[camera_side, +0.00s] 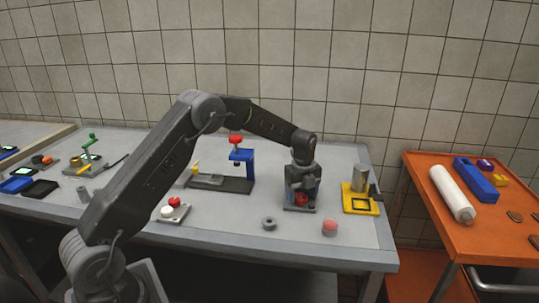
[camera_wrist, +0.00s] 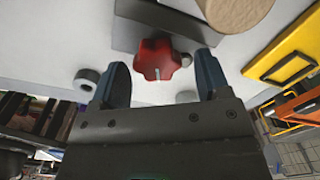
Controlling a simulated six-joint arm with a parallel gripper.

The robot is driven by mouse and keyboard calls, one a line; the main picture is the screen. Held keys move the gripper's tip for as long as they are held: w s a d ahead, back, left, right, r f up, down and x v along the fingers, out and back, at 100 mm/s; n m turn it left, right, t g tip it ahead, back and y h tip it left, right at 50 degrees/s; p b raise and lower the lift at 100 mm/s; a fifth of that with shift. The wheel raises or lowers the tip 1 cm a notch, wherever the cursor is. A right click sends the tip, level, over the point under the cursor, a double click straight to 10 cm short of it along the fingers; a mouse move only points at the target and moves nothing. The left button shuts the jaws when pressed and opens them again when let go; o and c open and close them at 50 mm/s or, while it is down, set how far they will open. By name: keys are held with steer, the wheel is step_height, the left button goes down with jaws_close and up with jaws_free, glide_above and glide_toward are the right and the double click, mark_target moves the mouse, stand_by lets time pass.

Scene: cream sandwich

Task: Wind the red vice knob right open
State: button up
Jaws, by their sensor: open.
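The red vice knob (camera_wrist: 156,59) is a lobed knob in the upper middle of the wrist view, with a pale mark at its lower edge. It sits against the grey vice body (camera_wrist: 136,36). In the side view the knob (camera_side: 302,199) shows low between my fingers, in front of the dark vice (camera_side: 291,208). My gripper (camera_wrist: 161,76) is open, one blue-grey finger to each side of the knob. Visible gaps separate both fingers from it in the wrist view. In the side view my gripper (camera_side: 302,185) points down over the vice and hides much of it.
A yellow fixture (camera_side: 360,204) with a metal cylinder (camera_side: 360,180) stands right of the vice. A grey ring (camera_side: 269,223) and a pink-topped button (camera_side: 329,228) lie in front. A blue press (camera_side: 246,165) with a red top stands left. An orange cart (camera_side: 420,168) is at the far right.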

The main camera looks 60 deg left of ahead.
mark_target(301, 199)
step_height(301, 199, up, 14)
steer(key=s+d+r+n+t+y, duration=0.1)
steer(key=s+d+r+n, duration=0.3)
steer(key=s, duration=0.5)
steer(key=s+d+r+n+t, duration=0.2)
steer(key=s+d+r+n, duration=0.2)
steer(key=s, duration=0.5)
steer(key=shift+d+r+n+y, duration=0.15)
steer(key=shift+d+n+y, duration=0.25)
steer(key=shift+n, duration=0.5)
steer(key=shift+c, duration=0.4)
